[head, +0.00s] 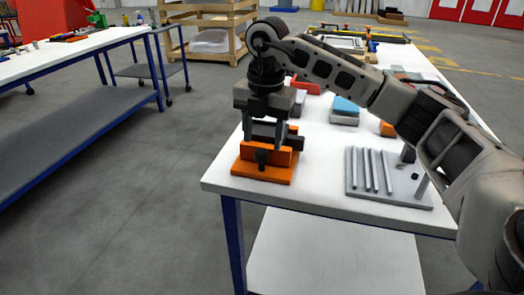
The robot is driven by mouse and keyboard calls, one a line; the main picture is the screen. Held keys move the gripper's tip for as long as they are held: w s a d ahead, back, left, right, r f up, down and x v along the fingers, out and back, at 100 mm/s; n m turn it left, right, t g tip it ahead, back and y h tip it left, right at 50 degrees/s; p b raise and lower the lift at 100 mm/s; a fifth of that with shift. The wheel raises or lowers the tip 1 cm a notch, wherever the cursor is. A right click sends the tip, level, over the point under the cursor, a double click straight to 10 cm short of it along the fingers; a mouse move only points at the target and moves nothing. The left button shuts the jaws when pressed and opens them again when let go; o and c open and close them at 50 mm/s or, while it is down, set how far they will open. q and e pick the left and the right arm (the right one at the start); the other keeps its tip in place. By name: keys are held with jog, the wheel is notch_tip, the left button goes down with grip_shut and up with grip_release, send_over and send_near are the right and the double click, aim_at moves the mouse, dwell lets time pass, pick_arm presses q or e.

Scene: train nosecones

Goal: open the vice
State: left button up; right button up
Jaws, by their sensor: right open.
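An orange vice (264,170) sits at the near left corner of the white-topped table (310,192). Its dark screw end faces the front. My right gripper (264,138) points straight down over the vice, its two fingers apart. The fingertips are at the height of the vice's upper part; I cannot tell whether they touch it. The gripper and its wrist hide part of the vice's back and top. I cannot see whether anything is between the vice's jaws. My left gripper is not in view.
A blue-topped block (345,110) and other parts stand behind. Another long table (90,42) is at the left, with open floor between. Wooden crates (205,25) stand at the back.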

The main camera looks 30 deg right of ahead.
aim_at(262, 151)
jog(key=shift+w+f, duration=0.1)
jog(key=shift+f, duration=2)
jog(key=shift+a, duration=0.1)
jog(key=c, duration=1)
jog(key=shift+o, duration=0.2)
jog(key=shift+n+p, duration=0.35)
jog(key=shift+n, duration=1.45)
jog(key=o, duration=1)
jog(key=shift+c, duration=0.2)
notch_tip(262, 151, up, 16)
jog(key=p, duration=0.1)
jog(key=shift+s+d+p, duration=0.25)
jog(key=shift+d+p, duration=0.05)
jog(key=shift+p, duration=0.05)
